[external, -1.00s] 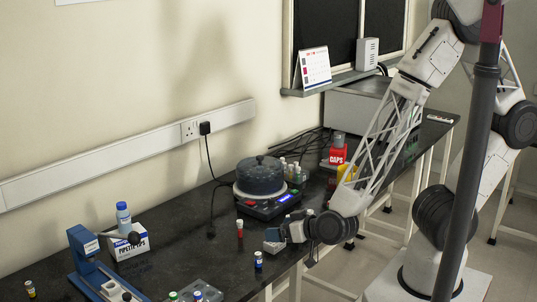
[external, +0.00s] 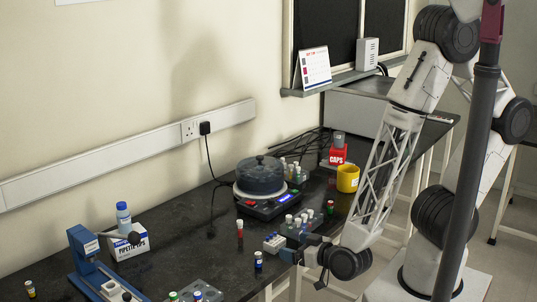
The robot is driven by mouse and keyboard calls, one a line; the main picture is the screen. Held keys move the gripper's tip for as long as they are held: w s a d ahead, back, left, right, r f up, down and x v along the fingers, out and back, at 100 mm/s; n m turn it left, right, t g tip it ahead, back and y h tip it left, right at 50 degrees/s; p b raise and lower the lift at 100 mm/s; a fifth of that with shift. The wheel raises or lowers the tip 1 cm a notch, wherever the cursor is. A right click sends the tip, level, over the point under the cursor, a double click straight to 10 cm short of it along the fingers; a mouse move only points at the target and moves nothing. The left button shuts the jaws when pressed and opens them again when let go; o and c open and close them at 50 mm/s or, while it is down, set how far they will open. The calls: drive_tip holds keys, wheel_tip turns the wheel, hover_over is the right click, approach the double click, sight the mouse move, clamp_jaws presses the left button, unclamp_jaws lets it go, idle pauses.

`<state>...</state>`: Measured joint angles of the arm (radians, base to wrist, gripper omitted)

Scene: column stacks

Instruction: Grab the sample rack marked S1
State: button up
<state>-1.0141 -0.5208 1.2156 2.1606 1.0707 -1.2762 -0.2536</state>
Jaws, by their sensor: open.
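Another group of vials (external: 292,172) stands behind the round-lidded device. I cannot read an S1 mark on any of them. My gripper (external: 291,254) is open, low at the bench's front edge, just in front of the dark rack and close to the block. Its fingers are small and partly hidden, so I cannot tell whether they touch either.
The round-lidded device (external: 262,182) stands behind the racks. A yellow mug (external: 348,179) and red CAPS box (external: 338,155) are farther back. A dark pole (external: 463,170) crosses the right foreground.

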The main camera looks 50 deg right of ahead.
sight(280, 241)
drive_tip(key=shift+w, duration=0.1)
drive_tip(key=shift+w+f, duration=0.2)
drive_tip(key=shift+w, duration=1)
drive_tip(key=shift+w, duration=0.1)
drive_tip(key=shift+w+a+f, duration=0.1)
drive_tip(key=shift+w+f, duration=0.1)
drive_tip(key=shift+w, duration=1.05)
drive_tip(key=shift+w+a+f, duration=0.1)
drive_tip(key=shift+w+f, duration=0.1)
drive_tip(key=shift+w, duration=1)
drive_tip(key=shift+c, duration=0.2)
drive_tip(key=c, duration=1)
